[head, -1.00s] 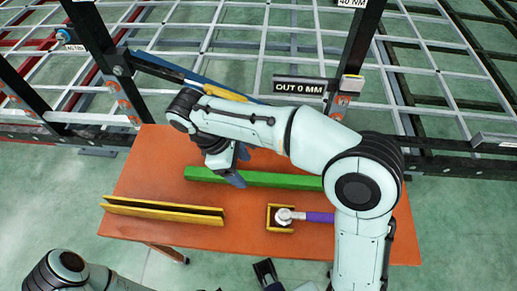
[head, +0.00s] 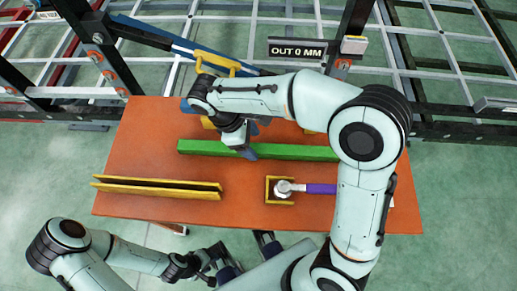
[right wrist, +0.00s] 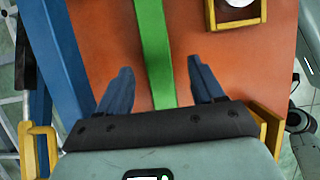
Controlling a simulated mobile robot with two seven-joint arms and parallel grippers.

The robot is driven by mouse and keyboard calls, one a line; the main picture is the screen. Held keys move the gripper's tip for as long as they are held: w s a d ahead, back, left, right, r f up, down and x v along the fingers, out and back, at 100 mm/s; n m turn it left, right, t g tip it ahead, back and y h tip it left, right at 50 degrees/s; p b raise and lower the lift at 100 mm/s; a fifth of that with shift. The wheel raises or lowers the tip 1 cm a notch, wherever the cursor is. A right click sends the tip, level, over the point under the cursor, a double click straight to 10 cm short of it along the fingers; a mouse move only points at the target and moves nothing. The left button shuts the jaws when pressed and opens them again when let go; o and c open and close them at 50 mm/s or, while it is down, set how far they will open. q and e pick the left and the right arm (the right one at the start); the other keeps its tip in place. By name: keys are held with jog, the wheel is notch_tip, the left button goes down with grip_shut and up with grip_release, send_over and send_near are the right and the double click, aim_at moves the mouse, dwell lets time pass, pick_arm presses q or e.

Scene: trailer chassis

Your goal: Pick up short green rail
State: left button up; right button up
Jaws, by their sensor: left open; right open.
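The short green rail (head: 300,152) lies lengthwise across the middle of the orange table, partly covered by my right gripper. In the right wrist view, the green rail (right wrist: 154,55) runs between the two spread blue fingers (right wrist: 163,88), with gaps on both sides. I cannot tell how far the fingers are above the table. My left gripper (head: 224,271) is open and empty, low in the head view, in front of the table.
A long yellow channel (head: 155,189) lies on the orange table (head: 240,205) at left. A yellow box (head: 270,190) holds a tool with a purple handle (head: 321,188). Blue and yellow parts sit near the table's back edge. A dark frame with a white grid stands behind.

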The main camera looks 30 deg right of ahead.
aim_at(257, 148)
jog(key=x, duration=0.4)
jog(key=shift+w+b, duration=0.1)
jog(key=shift+b, duration=0.25)
grip_shut()
jog(key=shift+r, duration=0.15)
